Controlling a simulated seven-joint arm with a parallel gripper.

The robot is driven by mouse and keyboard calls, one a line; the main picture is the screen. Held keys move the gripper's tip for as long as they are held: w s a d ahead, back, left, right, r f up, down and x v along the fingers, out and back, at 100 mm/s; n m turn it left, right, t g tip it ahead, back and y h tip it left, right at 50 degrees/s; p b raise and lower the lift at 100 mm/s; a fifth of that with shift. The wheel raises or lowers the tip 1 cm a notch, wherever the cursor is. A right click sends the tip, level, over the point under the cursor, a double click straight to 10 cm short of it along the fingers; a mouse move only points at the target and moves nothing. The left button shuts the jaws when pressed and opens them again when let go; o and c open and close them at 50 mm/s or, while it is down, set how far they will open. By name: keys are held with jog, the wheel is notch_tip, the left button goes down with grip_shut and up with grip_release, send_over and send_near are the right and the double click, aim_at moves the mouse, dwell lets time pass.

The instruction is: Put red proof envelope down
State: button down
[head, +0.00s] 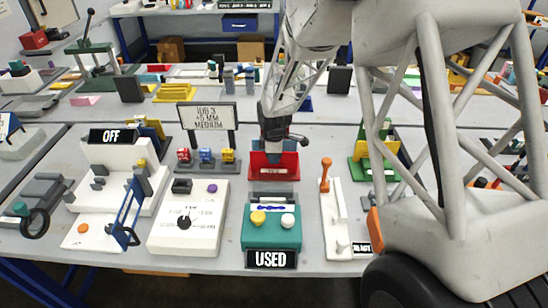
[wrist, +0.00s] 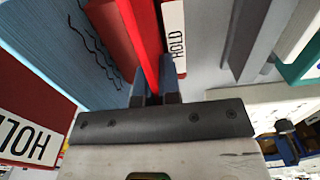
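The red proof envelope (wrist: 146,42) shows in the wrist view as a thin bright red strip running down between my fingers. My gripper (wrist: 154,84) has its two blue-grey fingers on either side of that strip, closed on it. In the head view my gripper (head: 270,147) points down at a red holder (head: 275,171) with a white label. In the wrist view a white "HOLD" label (wrist: 174,38) lies just right of the envelope, and a darker red wall (wrist: 112,35) lies left of it. Whether the envelope's lower edge touches the holder is hidden.
A teal box (head: 271,233) with a "USED" plate stands in front of the red holder. A white panel with an orange-topped lever (head: 326,177) is to the right, a white dial box (head: 187,232) to the left.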

jog(key=shift+f, duration=0.1)
jog(key=c, duration=1.7)
grip_release()
jog(key=shift+c, duration=0.2)
jog(key=o, duration=0.4)
notch_tip(320, 180, up, 12)
jog(key=shift+r, duration=0.15)
